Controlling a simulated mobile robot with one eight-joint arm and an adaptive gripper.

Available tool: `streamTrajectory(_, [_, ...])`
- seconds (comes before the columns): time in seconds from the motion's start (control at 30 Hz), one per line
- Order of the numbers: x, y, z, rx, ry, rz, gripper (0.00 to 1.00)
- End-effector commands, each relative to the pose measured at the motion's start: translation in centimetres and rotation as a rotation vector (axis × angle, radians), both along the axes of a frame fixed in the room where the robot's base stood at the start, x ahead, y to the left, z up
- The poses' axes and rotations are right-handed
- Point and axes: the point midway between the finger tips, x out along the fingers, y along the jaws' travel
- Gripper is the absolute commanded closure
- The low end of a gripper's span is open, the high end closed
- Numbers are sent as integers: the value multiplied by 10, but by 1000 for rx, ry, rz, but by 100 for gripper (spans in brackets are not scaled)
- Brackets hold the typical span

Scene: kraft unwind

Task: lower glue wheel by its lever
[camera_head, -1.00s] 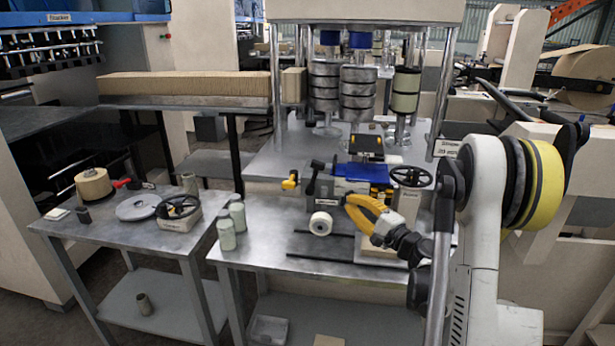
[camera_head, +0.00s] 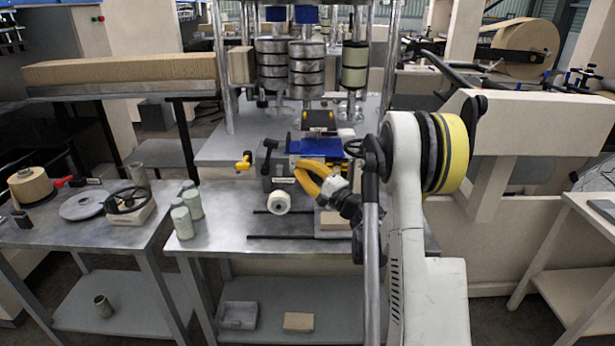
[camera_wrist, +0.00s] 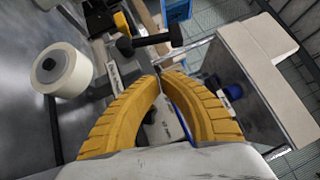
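The glue wheel appears to be the white roller (camera_head: 279,202) with a dark hub at the front of the machine; it is also at the left in the wrist view (camera_wrist: 62,68). A black lever (camera_head: 268,158) with a knob stands just above and left of it. In the wrist view the black lever (camera_wrist: 150,42) lies beyond my fingertips, apart from them. My gripper (camera_head: 298,168) has yellow fingers, to the right of the lever and above the wheel. In the wrist view my gripper (camera_wrist: 160,76) has its fingertips together with nothing between them.
A blue block (camera_head: 320,147) and a black handwheel (camera_head: 368,157) are close behind my gripper. A yellow-handled part (camera_head: 243,162) is left of the lever. Green cylinders (camera_head: 187,216) stand at the bench's left end. A side table (camera_head: 75,232) holds another handwheel.

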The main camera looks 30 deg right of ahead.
Motion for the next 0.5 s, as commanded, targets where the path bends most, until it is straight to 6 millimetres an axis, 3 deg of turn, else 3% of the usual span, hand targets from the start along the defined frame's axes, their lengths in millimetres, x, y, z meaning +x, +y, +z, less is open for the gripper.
streamTrajectory(0.2, [44,10,6,1,0,3,100])
streamTrajectory(0.5, [60,37,16,0,0,1,100])
